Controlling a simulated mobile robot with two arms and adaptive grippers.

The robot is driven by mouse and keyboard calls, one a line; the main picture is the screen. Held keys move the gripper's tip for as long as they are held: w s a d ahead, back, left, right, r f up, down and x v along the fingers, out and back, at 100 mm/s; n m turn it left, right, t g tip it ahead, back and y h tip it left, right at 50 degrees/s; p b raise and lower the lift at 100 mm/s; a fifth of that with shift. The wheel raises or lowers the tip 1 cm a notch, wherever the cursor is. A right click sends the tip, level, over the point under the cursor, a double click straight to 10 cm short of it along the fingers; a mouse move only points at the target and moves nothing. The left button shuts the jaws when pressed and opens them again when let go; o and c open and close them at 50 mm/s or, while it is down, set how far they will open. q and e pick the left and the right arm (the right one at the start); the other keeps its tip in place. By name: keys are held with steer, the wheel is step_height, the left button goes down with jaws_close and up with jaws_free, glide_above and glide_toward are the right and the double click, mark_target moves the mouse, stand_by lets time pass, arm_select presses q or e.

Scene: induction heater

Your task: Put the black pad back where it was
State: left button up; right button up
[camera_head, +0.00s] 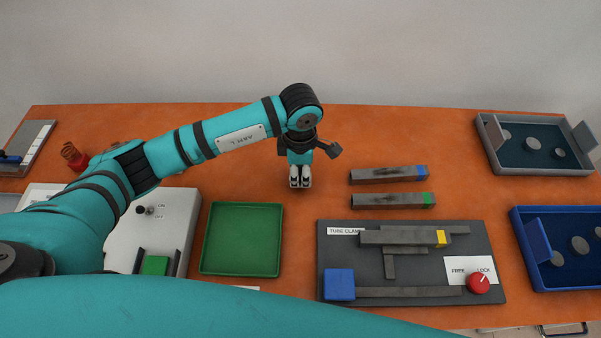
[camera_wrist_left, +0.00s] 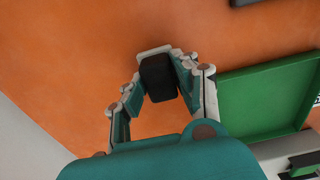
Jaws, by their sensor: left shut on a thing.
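My left gripper (camera_head: 300,180) points down over the orange table, behind and to the right of the green tray. In the left wrist view the black pad (camera_wrist_left: 157,78) sits between its two fingers, which are closed on its sides. A pale edge shows at the pad's far end. In the head view the fingers and arm mostly hide the pad. I cannot tell whether the pad touches the table. My right gripper is not in view.
The empty green tray (camera_head: 243,271) is left of the tube clamp board (camera_head: 330,262). Two grey bars (camera_head: 385,175) lie right of the gripper. A grey tray (camera_head: 547,171) and a blue tray (camera_head: 575,287) stand at the right. The table behind the gripper is clear.

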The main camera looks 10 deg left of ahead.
arm_select(q)
steer(key=shift+f, duration=0.95)
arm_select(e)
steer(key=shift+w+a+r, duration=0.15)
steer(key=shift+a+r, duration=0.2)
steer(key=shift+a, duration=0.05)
arm_select(q)
steer(key=shift+f, duration=0.1)
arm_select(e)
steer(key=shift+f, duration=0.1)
arm_select(q)
steer(key=shift+f, duration=0.15)
steer(key=o, duration=0.8)
steer(key=shift+c, duration=0.2)
steer(key=shift+o, duration=1.3)
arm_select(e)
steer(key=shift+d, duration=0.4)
